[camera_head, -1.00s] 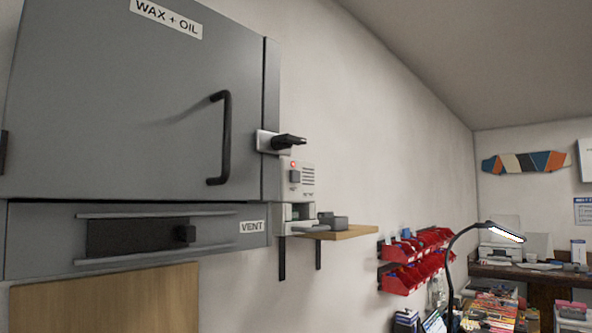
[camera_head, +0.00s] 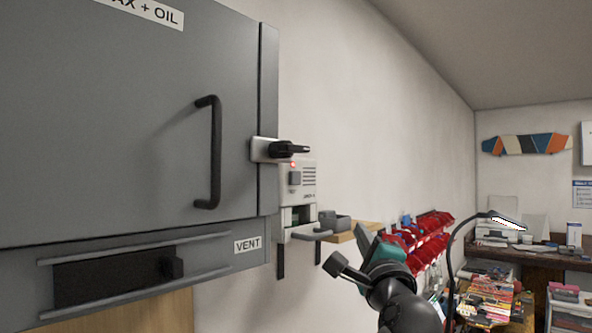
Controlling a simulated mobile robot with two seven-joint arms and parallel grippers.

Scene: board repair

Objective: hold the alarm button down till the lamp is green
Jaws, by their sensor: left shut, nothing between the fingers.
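The alarm box (camera_head: 309,183) is a small pale unit on the wall, just right of the grey cabinet's door edge. Its lamp (camera_head: 292,164) glows red near the top. A square grey alarm button (camera_head: 295,178) sits just below the lamp, with speaker slots to its right.
A grey cabinet (camera_head: 110,125) with a black handle (camera_head: 211,152) and a protruding black latch (camera_head: 289,149) stands at left. A small wooden shelf (camera_head: 345,236) holds a grey item below the box. Red bins (camera_head: 425,240) and a curved desk lamp (camera_head: 506,222) are at right.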

